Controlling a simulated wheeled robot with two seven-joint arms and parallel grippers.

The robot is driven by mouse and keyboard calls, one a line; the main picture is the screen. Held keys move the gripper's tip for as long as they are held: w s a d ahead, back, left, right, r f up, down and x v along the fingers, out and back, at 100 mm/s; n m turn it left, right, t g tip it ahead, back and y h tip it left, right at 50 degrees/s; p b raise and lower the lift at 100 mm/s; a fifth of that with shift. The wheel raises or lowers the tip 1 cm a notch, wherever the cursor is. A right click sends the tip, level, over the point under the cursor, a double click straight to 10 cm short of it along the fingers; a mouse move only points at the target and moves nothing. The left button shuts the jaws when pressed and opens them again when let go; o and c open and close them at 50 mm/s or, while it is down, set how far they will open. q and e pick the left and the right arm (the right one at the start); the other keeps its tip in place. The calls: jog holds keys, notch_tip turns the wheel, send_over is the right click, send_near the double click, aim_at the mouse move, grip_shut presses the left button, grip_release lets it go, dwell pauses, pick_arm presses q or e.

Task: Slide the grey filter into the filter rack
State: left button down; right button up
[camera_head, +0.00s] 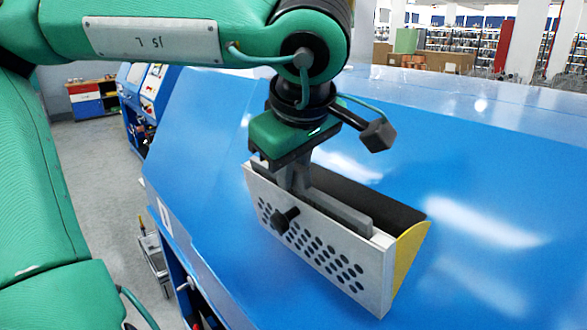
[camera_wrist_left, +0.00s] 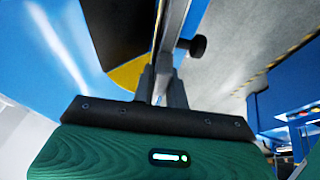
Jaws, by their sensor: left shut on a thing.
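The filter rack (camera_head: 375,277) is a light box with a perforated front and a yellow end, set on the sloping blue machine top. The grey filter (camera_head: 340,209) shows as a grey upper edge inside the rack's opening, behind the perforated front. Its lower part is hidden, so I cannot tell how deep it sits. My left gripper (camera_head: 298,180) points down at the rack's left half and is shut on the filter. In the left wrist view the fingers (camera_wrist_left: 163,88) close around the thin grey filter (camera_wrist_left: 171,35). My right gripper is not in view.
A black knob (camera_head: 285,219) sticks out from the rack's perforated front. The blue machine top (camera_head: 470,170) is clear to the right of the rack. The grey floor (camera_head: 105,175) and a small drawer cabinet (camera_head: 92,99) lie at the left.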

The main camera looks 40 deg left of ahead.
pick_arm(q)
jog(key=shift+s+r+p, duration=0.2)
jog(key=shift+r+p, duration=0.3)
jog(key=shift+r, duration=0.3)
jog(key=shift+s+r+p, duration=0.15)
jog(key=shift+r+p, duration=0.35)
jog(key=shift+r, duration=0.25)
jog(key=shift+w, duration=0.1)
dwell(0.3)
jog(key=shift+r, duration=0.15)
jog(key=shift+r+p, duration=0.5)
jog(key=shift+p, duration=0.05)
jog(key=shift+s+r+p, duration=0.25)
jog(key=shift+r+p, duration=0.25)
jog(key=shift+r, duration=0.2)
jog(key=shift+s+r+p, duration=0.2)
jog(key=shift+r+p, duration=0.25)
jog(key=shift+r, duration=0.3)
jog(key=shift+s+a+r+p, duration=0.1)
jog(key=shift+s+r+p, duration=0.15)
jog(key=shift+r+p, duration=0.6)
jog(key=shift+s+r+p, duration=0.2)
jog(key=shift+r+p, duration=0.35)
jog(key=shift+r, duration=0.45)
